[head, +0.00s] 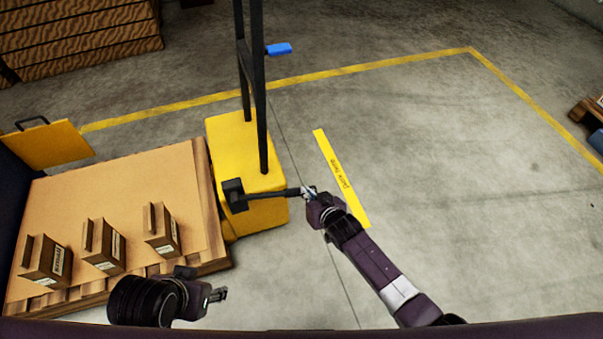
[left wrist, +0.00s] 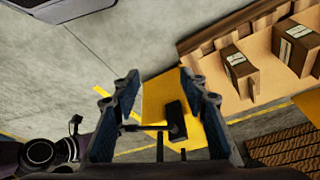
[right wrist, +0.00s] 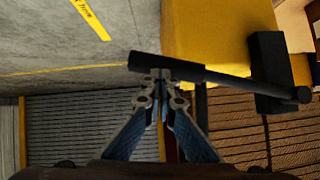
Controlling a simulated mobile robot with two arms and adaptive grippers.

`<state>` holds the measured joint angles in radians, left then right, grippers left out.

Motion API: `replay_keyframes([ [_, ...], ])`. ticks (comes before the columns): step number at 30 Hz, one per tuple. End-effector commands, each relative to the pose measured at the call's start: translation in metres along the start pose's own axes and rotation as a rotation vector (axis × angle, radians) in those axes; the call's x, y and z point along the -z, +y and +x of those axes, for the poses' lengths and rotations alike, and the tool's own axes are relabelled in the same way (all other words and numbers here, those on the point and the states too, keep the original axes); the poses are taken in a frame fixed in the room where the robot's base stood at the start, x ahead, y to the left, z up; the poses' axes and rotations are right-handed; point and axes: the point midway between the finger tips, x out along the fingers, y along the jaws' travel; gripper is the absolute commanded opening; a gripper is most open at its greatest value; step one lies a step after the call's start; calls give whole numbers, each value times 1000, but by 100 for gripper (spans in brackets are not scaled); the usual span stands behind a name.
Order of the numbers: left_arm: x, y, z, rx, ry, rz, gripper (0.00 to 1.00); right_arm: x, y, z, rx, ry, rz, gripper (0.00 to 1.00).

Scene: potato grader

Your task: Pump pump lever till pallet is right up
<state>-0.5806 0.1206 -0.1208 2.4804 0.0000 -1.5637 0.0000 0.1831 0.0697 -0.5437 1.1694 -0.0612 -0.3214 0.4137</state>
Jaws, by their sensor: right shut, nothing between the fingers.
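The black pump lever (head: 272,195) sticks out to the right from a black block (head: 234,194) on the yellow lift truck (head: 237,150). My right gripper (head: 308,192) is at the lever's free end. In the right wrist view its fingertips (right wrist: 160,76) are closed together against or just beside the lever (right wrist: 195,72), with nothing between them; contact is unclear. The wooden pallet (head: 205,190) stands left of the truck with three cartons on it; its height off the floor is hard to tell. My left gripper (head: 217,294) is open and empty near the pallet's front corner (left wrist: 158,78).
Stacked wooden boards (head: 80,40) stand at the back left. A yellow plate (head: 47,146) is at the left.

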Motion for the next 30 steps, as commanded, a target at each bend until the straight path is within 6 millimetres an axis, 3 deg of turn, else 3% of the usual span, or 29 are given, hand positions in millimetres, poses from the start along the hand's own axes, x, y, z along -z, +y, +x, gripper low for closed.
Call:
replay_keyframes([
  [3,25,3,4,-5,94,3,40,-9,2,5,-3,-5,-1,0],
  [10,47,5,4,-9,176,6,40,-11,1,8,-3,-1,-2,0],
  [24,49,5,3,-9,183,6,40,-8,2,8,-3,2,-3,0],
  [30,34,3,-4,-6,120,4,40,0,2,2,-4,4,-2,0],
])
